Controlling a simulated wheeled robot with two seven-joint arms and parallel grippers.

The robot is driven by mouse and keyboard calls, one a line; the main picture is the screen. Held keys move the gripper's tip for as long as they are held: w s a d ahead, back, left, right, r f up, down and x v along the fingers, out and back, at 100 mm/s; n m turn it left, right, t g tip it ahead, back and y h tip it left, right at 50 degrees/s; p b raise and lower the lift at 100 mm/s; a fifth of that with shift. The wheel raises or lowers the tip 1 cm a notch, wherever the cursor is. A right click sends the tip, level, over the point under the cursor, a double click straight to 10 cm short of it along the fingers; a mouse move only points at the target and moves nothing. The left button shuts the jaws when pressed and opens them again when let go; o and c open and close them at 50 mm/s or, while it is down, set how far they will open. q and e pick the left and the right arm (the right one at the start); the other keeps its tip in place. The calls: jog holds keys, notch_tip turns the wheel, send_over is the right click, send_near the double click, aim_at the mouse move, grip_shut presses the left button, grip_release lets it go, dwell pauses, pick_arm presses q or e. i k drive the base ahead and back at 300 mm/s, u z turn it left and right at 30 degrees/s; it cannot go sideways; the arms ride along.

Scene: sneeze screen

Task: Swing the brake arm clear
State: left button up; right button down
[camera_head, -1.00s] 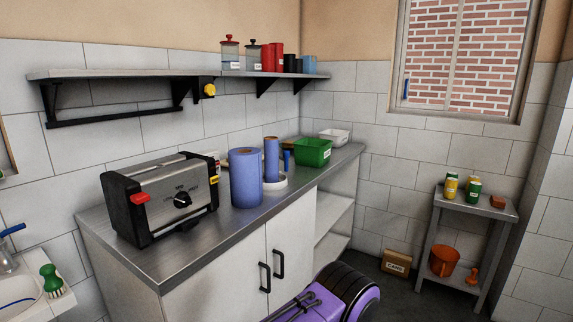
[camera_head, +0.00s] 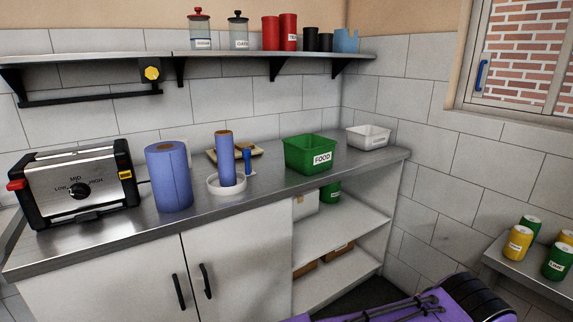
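I cannot tell whether this is the brake arm; no part is labelled as one. The bar runs level along the wall, below the shelf board. Neither my left nor my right gripper is in view.
A toaster (camera_head: 77,188), blue roll (camera_head: 169,178), thinner roll on a white base (camera_head: 226,186), green FOOD bin (camera_head: 311,154) and white tub (camera_head: 368,137) stand on the counter. Jars and cups line the shelf (camera_head: 221,58). A side table (camera_head: 525,270) holds cans at right.

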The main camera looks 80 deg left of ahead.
aim_at(246, 152)
jog(key=z, duration=0.05)
jog(key=i, duration=0.65)
jog(key=u, duration=4.15)
